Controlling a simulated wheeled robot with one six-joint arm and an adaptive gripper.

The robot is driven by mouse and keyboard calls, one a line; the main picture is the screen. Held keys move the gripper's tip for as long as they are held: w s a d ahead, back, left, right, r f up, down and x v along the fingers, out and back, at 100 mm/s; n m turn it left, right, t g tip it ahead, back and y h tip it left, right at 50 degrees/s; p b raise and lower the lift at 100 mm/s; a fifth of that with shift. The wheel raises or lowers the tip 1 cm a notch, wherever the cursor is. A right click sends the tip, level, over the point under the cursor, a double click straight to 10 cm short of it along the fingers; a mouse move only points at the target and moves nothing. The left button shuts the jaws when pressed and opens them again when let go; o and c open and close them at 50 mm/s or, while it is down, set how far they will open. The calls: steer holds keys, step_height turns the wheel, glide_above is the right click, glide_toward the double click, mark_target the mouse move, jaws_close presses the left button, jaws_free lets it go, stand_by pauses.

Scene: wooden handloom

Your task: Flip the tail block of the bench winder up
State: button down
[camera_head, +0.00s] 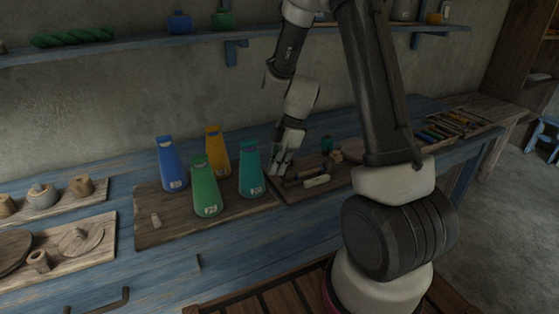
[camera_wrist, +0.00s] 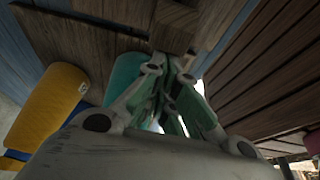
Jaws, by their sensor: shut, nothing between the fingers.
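The bench winder (camera_head: 306,179) sits on a wooden board right of the cones, with dark wooden parts and a pale piece in front. My gripper (camera_head: 281,170) points down at its left end, close to the teal cone. In the wrist view my gripper (camera_wrist: 172,62) is shut and empty. Its fingertips are just below a brown wooden block (camera_wrist: 175,24), which looks like the tail block; I cannot tell whether they touch. The block's lower part and the winder's far side are partly hidden.
Blue (camera_head: 171,165), yellow (camera_head: 217,150), green (camera_head: 205,188) and teal (camera_head: 251,170) cones stand left of my gripper on a board. A tray of coloured sticks (camera_head: 455,125) lies at the right. The blue bench front (camera_head: 235,245) is clear.

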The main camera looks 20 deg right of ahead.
steer(key=shift+w+d, duration=0.1)
steer(key=shift+d, duration=1.4)
steer(key=shift+r, duration=0.1)
